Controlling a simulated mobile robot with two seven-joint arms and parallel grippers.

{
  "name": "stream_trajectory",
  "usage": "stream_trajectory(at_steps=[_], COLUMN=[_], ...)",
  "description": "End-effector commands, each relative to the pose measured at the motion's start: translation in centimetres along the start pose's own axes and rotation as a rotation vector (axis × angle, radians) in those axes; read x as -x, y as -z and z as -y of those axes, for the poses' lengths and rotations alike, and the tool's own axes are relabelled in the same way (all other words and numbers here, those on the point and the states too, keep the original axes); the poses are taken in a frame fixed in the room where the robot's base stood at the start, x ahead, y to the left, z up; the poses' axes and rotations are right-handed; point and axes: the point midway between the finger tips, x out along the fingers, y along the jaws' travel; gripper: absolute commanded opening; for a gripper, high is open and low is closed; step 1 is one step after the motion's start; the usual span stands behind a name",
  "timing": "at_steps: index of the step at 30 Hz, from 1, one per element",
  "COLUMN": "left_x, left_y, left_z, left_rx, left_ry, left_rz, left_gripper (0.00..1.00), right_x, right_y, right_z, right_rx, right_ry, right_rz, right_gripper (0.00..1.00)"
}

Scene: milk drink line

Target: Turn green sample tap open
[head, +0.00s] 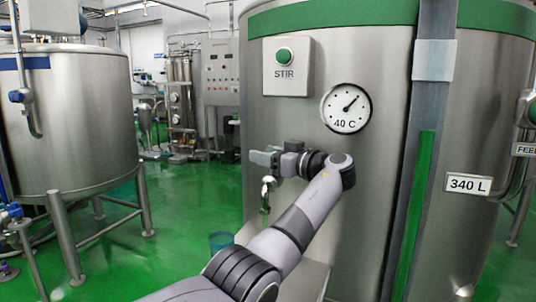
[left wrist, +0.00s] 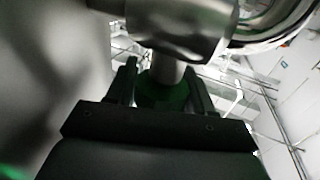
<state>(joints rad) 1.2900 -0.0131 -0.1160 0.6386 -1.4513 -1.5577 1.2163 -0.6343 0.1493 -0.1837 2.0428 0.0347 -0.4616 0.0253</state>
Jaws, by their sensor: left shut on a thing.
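The sample tap (head: 267,187) is a shiny metal spout on the front of the large steel tank, left of the dial. My left gripper (head: 265,156) is at the tap, just above the spout. In the left wrist view the fingers of my left gripper (left wrist: 161,84) are shut on the tap's dark green handle (left wrist: 163,94), one finger on each side. The metal tap body (left wrist: 185,28) fills the top of that view. The handle's angle is hard to tell, as the fingers partly cover it. My right gripper is in neither view.
The large tank (head: 390,185) curves close beside my arm. It carries a STIR button box (head: 287,81), a 40 C dial (head: 346,108) and a 340 L plate (head: 468,185). A teal bucket (head: 221,241) stands below left. Green floor (head: 185,200) lies open toward another tank (head: 75,120).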

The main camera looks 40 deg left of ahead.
Motion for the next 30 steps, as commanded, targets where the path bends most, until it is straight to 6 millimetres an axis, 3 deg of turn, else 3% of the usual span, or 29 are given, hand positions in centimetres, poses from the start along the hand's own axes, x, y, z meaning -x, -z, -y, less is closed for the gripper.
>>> stream_trajectory(at_steps=[30], left_x=[-0.12], left_y=[0.09], left_z=[0.23], left_rx=[0.001], left_ry=[0.092], left_rz=[0.000], left_gripper=[0.22], right_x=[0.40], right_y=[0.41], right_z=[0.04], right_rx=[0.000], right_ry=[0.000], right_rz=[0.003], right_gripper=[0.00])
